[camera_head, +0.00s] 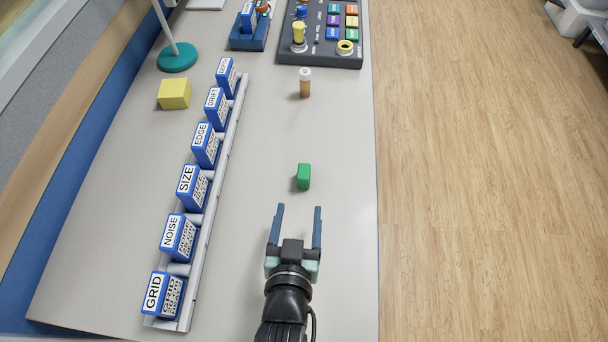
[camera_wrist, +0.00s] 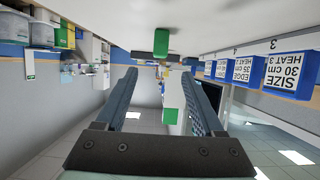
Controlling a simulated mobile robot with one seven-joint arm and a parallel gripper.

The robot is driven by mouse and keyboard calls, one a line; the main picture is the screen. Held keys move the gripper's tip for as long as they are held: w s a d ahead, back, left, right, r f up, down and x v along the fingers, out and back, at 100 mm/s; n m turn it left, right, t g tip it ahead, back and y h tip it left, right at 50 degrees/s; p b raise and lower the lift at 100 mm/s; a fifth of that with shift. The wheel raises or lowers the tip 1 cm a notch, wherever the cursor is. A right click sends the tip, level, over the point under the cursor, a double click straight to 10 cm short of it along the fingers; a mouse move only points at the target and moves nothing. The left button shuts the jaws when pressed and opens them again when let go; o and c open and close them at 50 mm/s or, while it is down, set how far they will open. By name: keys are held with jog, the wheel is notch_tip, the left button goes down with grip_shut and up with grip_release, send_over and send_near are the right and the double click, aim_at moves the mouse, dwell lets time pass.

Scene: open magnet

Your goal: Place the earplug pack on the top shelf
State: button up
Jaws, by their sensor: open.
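A small green block (camera_head: 303,176), possibly the earplug pack, sits on the pale table just beyond my fingertips. No label on it is readable. My gripper (camera_head: 298,210) is open and empty, low over the table, with its fingers pointing at the block and a small gap between. In the wrist view, which appears upside down, the green block (camera_wrist: 161,42) shows ahead of my two spread fingers (camera_wrist: 166,88). I cannot pick out the top shelf for certain in either view.
A rack (camera_head: 215,200) of blue labelled cards runs along the left. A yellow block (camera_head: 174,93), a small capped bottle (camera_head: 305,83) and a button panel (camera_head: 325,35) stand farther back. The table's right edge is near my gripper, with open wooden floor (camera_head: 490,190) beyond.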

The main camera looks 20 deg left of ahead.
aim_at(304, 174)
jog(key=x, duration=0.7)
jog(key=shift+w+a, duration=0.1)
jog(key=shift+w, duration=0.2)
jog(key=shift+r+b+x, duration=0.15)
jog(key=shift+b+x, duration=0.05)
jog(key=shift+x, duration=1.1)
jog(key=shift+r+b+x, duration=0.1)
jog(key=shift+b+x, duration=0.05)
jog(key=shift+x, duration=1.15)
grip_shut()
